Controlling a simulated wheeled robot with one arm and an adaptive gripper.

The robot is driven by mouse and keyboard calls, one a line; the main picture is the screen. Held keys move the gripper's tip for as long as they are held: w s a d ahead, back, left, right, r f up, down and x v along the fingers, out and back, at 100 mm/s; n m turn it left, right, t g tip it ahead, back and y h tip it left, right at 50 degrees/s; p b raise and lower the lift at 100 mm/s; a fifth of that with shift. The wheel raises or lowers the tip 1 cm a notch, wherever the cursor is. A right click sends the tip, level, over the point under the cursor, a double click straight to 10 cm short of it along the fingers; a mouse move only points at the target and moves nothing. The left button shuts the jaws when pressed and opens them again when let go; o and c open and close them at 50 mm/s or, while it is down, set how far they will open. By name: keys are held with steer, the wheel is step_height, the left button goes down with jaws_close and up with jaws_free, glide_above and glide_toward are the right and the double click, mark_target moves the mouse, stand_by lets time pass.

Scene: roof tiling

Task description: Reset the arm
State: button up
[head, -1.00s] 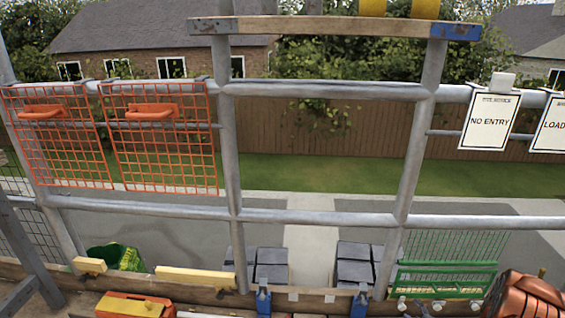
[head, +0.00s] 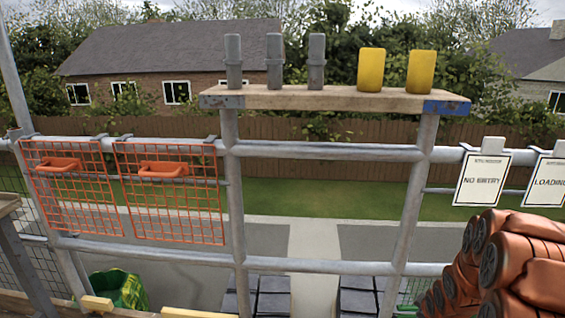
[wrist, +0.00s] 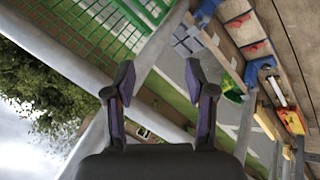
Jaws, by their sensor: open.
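My gripper (wrist: 158,80) shows in the wrist view with its two dark fingers spread apart and nothing between them. It is in the air, and the wrist view is strongly tilted. Beyond the fingers are grey scaffold tubes, a green mesh rack (wrist: 98,28) at upper left and a plank with blue clamps at upper right. In the head view my orange arm links fill the lower right corner, and the gripper itself is not seen there.
A wooden plank (head: 300,98) on the scaffold tubes carries three grey posts (head: 275,60) and two yellow blocks (head: 371,69). Orange mesh panels (head: 70,190) hang at left. White signs (head: 481,179) hang at right. Dark stacked slabs (head: 272,296) and a green bag (head: 118,288) are low down.

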steer(key=s+a+r+m+g+p, duration=0.1)
steer(key=s+a+r+m+p, duration=0.15)
steer(key=s+a+r, duration=0.4)
steer(key=s+a+r+m+g+p, duration=0.1)
steer(key=s+r+g+p, duration=0.2)
steer(key=r, duration=0.6)
steer(key=s+a+r+m+p, duration=0.1)
steer(key=s+a+r+p, duration=0.25)
steer(key=s+r, duration=0.3)
steer(key=s+a+r+m+g+p, duration=0.1)
steer(key=s+a+r+p, duration=0.1)
steer(key=s, duration=0.5)
steer(key=s+a+r+m+g+y+p, duration=0.1)
steer(key=s+a+r+p, duration=0.1)
steer(key=s+a+r, duration=0.3)
steer(key=s+a+r+m+g+p, duration=0.1)
steer(key=s+a+r+g+p, duration=0.1)
steer(key=s+a+r, duration=0.2)
steer(key=s+r, duration=0.3)
steer(key=s, duration=0.2)
steer(key=shift+r+y, duration=0.2)
steer(key=shift+y, duration=0.2)
steer(key=shift+s+m, duration=0.1)
steer(key=shift+m, duration=0.25)
